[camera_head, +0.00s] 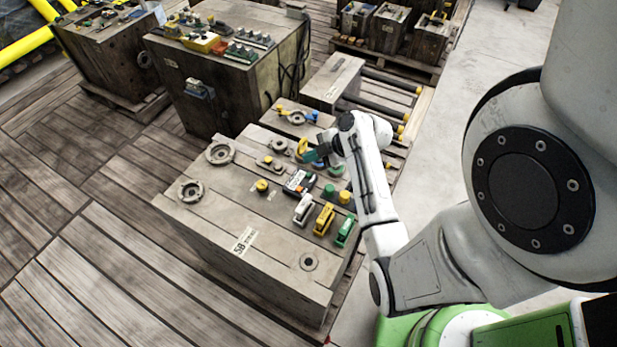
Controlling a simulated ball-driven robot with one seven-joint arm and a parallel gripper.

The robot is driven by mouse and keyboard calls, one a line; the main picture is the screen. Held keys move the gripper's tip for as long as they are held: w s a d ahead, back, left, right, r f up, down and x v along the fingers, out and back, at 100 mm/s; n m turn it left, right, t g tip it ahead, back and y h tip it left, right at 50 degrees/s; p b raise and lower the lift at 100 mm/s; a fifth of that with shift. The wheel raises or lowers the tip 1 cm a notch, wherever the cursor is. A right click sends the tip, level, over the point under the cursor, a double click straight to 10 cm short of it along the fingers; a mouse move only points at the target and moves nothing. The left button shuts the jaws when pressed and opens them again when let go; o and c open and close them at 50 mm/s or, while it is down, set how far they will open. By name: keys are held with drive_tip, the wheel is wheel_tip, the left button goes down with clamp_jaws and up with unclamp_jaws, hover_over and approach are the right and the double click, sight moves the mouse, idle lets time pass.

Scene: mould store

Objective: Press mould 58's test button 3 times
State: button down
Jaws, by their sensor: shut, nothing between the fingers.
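Mould 58 (200,232) is a large wood-look block with a white "58" label (243,241) on its near top edge. Its top carries a lone yellow button (262,186), a small labelled box (298,182), a green button (329,190) and a yellow button (345,197). I cannot read which one is the test button. My gripper (312,156) is shut and empty over the far right part of the top, beyond the labelled box. Its tips are small and dark, and I cannot tell whether they touch anything. The arm hides part of the top's right edge.
White (303,209), yellow (324,219) and green (346,231) handles stand on the near right of the top. Metal rings (190,190) lie at its left. Another large mould (219,98) stands behind. The concrete floor (438,165) to the right is clear.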

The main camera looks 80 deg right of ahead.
drive_tip(key=b, duration=0.3)
hover_over(311, 177)
drive_tip(key=shift+f, duration=2.4)
drive_tip(key=shift+f+b, duration=0.4)
drive_tip(key=shift+b, duration=0.15)
drive_tip(key=shift+s+f+b, duration=0.1)
drive_tip(key=shift+f+b, duration=0.3)
drive_tip(key=shift+f, duration=0.05)
drive_tip(key=shift+r, duration=0.15)
idle(0.3)
drive_tip(key=shift+r+p, duration=0.65)
drive_tip(key=shift+r, duration=0.1)
drive_tip(key=shift+r, duration=0.1)
drive_tip(key=shift+r+p, duration=1.85)
drive_tip(key=shift+r, duration=0.55)
idle(0.5)
